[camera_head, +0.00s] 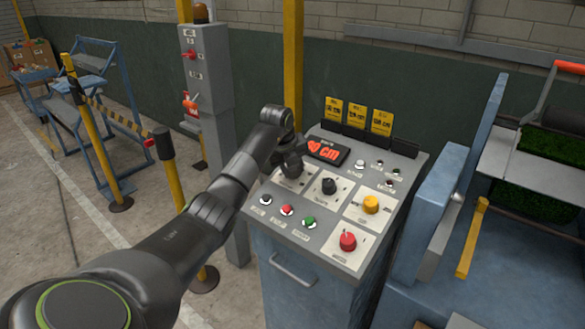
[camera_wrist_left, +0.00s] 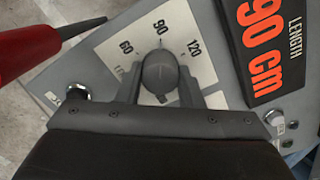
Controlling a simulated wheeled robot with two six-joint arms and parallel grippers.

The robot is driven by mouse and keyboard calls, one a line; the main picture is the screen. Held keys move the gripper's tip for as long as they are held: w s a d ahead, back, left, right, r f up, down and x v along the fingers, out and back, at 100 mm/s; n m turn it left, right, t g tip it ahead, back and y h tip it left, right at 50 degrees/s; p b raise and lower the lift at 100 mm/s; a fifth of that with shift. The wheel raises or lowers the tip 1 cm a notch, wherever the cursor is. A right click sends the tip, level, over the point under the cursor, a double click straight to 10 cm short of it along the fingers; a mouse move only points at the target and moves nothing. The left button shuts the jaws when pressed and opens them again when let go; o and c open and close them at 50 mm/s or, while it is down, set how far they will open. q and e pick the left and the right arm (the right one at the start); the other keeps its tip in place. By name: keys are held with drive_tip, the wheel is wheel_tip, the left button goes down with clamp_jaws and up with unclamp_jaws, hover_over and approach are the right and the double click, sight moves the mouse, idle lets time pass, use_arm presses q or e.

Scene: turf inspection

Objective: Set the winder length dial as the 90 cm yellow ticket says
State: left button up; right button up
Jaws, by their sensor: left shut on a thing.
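The length dial (camera_wrist_left: 160,72) is a dark round knob on a white plate marked 60, 90 and 120. Its pointer line is at 90 in the left wrist view. My left gripper (camera_wrist_left: 161,92) is shut on the knob, one finger on each side. In the head view the left gripper (camera_head: 291,168) covers most of that dial. The length display (camera_wrist_left: 262,45) reads 90 cm in red; it also shows in the head view (camera_head: 328,152), partly covered. Several yellow tickets (camera_head: 357,115) stand at the back of the panel; their print is too small to read.
The grey control panel (camera_head: 325,214) also carries a black knob (camera_head: 328,186), a yellow knob (camera_head: 371,204), a red knob (camera_head: 348,241) and several push buttons (camera_head: 287,210). A yellow post (camera_head: 293,60) and a grey switch box (camera_head: 207,70) stand behind. Blue machinery (camera_head: 440,200) is close on the right.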

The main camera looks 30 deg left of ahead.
use_arm(q)
drive_tip(key=shift+r, duration=0.1)
drive_tip(key=o, duration=1)
drive_tip(key=shift+c, duration=0.2)
drive_tip(key=v, duration=1.7)
drive_tip(key=shift+s, duration=0.2)
drive_tip(key=shift+r, duration=0.1)
